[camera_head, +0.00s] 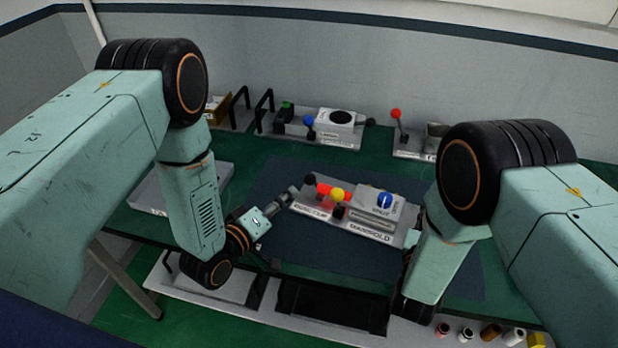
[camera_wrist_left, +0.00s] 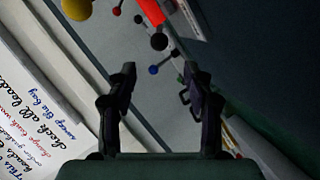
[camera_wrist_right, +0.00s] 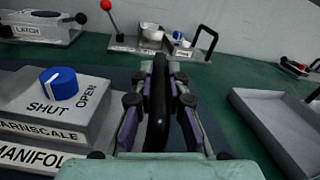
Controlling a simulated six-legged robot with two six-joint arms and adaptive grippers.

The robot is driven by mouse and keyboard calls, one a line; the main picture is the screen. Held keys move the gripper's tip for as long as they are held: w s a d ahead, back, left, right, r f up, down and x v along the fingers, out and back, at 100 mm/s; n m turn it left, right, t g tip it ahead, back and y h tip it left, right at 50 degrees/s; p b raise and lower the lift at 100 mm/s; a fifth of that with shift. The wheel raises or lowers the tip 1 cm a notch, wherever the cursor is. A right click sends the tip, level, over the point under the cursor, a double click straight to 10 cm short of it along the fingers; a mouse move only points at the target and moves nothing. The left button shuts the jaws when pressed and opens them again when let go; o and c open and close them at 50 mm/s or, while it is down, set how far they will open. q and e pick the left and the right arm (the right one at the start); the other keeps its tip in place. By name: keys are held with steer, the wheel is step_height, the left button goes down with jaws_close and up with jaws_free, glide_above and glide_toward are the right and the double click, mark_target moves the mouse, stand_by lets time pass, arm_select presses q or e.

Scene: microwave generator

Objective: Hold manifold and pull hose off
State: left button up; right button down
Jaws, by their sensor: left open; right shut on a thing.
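The grey manifold (camera_head: 350,226) lies on the dark mat, with a blue SHUT/OPEN knob (camera_head: 384,200) on its raised block. The knob and block also show at left in the right wrist view (camera_wrist_right: 58,84). A red hose-like piece (camera_head: 325,187) sits at its left end, near a yellow ball (camera_head: 337,195) and black balls. My left gripper (camera_head: 291,193) is open and empty, just left of that end; the red piece (camera_wrist_left: 152,12) is beyond its fingers. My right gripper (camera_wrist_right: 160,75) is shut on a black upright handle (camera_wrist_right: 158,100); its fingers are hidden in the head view.
Behind stand a LATCH fixture (camera_head: 338,138) and a red-knobbed lever unit (camera_head: 397,115). A grey tray (camera_head: 150,188) lies at left. Several small bottles (camera_head: 490,332) stand on the front shelf, beside a dark bin (camera_head: 330,306).

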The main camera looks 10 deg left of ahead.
mark_target(306, 181)
arm_select(q)
steer(key=x, duration=1.2)
steer(key=shift+r, duration=0.1)
jaws_close()
